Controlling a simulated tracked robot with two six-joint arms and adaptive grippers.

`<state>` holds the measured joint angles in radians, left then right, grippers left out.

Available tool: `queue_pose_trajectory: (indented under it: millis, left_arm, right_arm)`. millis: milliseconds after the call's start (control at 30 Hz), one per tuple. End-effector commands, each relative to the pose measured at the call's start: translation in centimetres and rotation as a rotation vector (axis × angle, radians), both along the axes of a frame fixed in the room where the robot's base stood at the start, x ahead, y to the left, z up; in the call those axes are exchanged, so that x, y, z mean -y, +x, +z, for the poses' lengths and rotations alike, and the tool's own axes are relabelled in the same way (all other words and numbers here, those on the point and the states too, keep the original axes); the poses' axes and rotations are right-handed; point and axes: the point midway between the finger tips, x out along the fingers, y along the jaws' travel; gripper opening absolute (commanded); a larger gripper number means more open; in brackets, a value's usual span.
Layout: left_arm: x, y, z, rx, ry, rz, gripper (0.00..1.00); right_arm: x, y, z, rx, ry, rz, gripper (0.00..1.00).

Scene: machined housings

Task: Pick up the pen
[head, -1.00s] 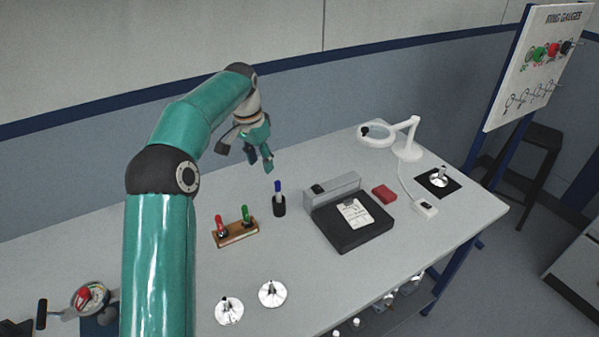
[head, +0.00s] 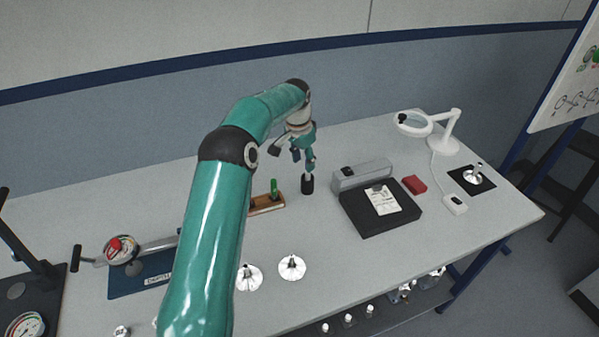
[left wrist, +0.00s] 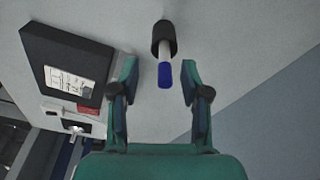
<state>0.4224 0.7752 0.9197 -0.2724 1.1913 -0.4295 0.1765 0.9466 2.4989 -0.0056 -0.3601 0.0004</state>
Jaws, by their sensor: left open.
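The pen (left wrist: 164,72) has a white body and a blue cap. It stands in a small black cup (head: 307,185) on the bench, and the cup also shows at the top of the left wrist view (left wrist: 163,38). My left gripper (head: 303,160) is open just above the cup and partly hides the pen in the head view. In the left wrist view its two fingers (left wrist: 160,68) lie on either side of the blue cap, with a gap on each side. My right gripper is not in view.
A wooden stand (head: 266,204) with a green-topped gauge is left of the cup. A black case (head: 375,220) with a grey block (head: 362,174) behind it stands to the right. A magnifier lamp (head: 448,140) and a red box (head: 414,185) are farther right. Two metal flanges sit in front.

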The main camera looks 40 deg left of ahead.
Motion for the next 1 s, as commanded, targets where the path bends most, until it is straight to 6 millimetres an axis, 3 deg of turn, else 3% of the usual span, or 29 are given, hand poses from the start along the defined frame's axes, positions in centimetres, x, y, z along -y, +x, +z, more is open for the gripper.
queue_pose_trajectory:
  millis: [167, 500, 767, 1000]
  left_arm:
    - [0.0, 0.4, -0.9, -0.003, -0.001, -0.003, 0.46]
    - [-0.3, 1.3, -5.0, -0.001, -0.001, -0.007, 0.46]
    - [-0.2, 1.5, -5.4, 0.001, 0.000, -0.009, 0.46]
    - [-0.2, 1.5, -5.3, 0.000, -0.001, -0.009, 0.06]
  right_arm:
    - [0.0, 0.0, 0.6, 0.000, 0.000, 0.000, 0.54]
    - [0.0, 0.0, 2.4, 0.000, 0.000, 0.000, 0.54]
    - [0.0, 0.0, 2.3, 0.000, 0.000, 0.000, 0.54]
    - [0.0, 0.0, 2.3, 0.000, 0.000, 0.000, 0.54]
